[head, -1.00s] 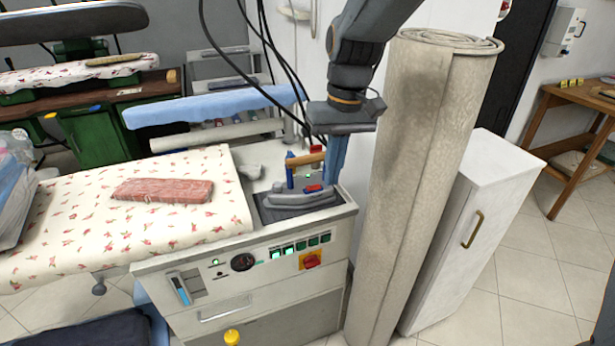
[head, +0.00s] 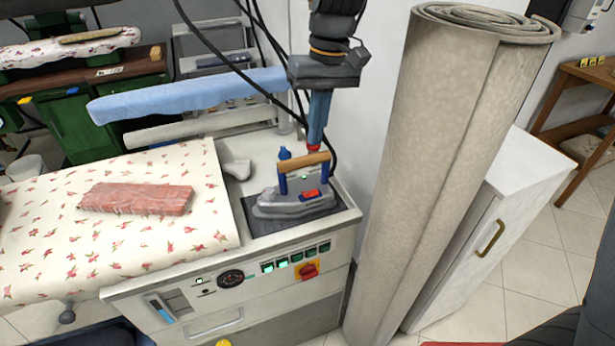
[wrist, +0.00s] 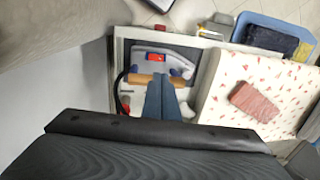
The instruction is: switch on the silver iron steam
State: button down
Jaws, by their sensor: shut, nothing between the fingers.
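The silver iron (head: 290,202) rests flat on a dark pad on the right end of the ironing station. It has a wooden handle (head: 304,162) on blue posts, a red switch (head: 311,194) on its near side and a small green light. My gripper (head: 315,146) points down with its fingers shut and empty, just above and behind the handle in the head view. In the wrist view, the shut fingers (wrist: 160,118) reach toward the handle (wrist: 146,80), and the red switch (wrist: 156,57) shows beyond it. I cannot tell whether the fingertips touch the iron.
A tall rolled carpet (head: 430,180) stands close on the right, beside a white cabinet (head: 470,235). Black hoses hang behind the iron. A folded red cloth (head: 137,199) lies on the floral ironing board (head: 120,245). The station front has lit green buttons (head: 296,257) and a red rotary knob (head: 307,270).

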jog(key=p, duration=0.4)
send_near(305, 193)
jog(key=f, duration=0.6)
jog(key=shift+s+a+f, duration=0.2)
jog(key=shift+s+a, duration=0.05)
jog(key=shift+a, duration=0.05)
jog(key=shift+f, duration=0.1)
